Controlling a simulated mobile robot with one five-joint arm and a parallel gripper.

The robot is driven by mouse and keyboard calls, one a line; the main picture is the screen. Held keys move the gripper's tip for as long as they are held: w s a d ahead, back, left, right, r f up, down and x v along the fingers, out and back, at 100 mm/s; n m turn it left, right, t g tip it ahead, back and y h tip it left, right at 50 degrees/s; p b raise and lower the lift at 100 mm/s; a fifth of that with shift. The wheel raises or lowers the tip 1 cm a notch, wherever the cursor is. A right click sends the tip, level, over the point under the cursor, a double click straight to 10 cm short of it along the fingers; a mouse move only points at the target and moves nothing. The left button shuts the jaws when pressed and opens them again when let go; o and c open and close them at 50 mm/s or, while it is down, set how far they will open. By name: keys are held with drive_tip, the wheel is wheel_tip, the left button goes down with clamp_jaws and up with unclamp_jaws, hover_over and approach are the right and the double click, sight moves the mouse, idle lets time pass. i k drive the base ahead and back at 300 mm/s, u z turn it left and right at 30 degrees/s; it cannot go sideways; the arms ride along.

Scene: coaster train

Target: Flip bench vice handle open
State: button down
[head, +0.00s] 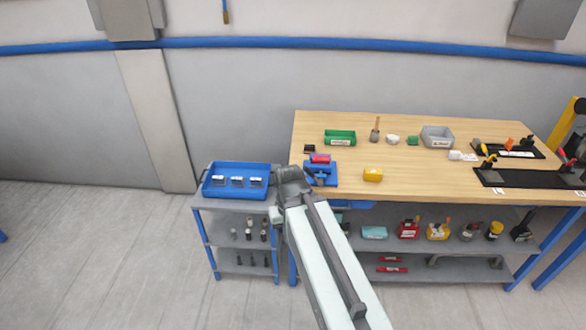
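A blue bench vice (327,180) stands at the left front corner of the wooden workbench (430,185) in the head view. A red part (320,158) shows at its top; I cannot tell whether this is its handle. My arm reaches up from the bottom of the picture. My gripper (290,175) is at the arm's far end, just left of the vice in the picture, and overlaps its left edge. I cannot tell whether they touch. The gripper's fingers cannot be made out, and part of the vice may be hidden behind it.
A blue tray (207,187) with several small items stands on a shelf unit left of the bench. Black boards (530,179) with tools lie at the right. The bench's front middle is clear.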

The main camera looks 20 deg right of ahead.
sight(320, 181)
drive_tip(key=u, duration=0.95)
drive_tip(key=i, duration=1.65)
drive_tip(key=u, duration=0.1)
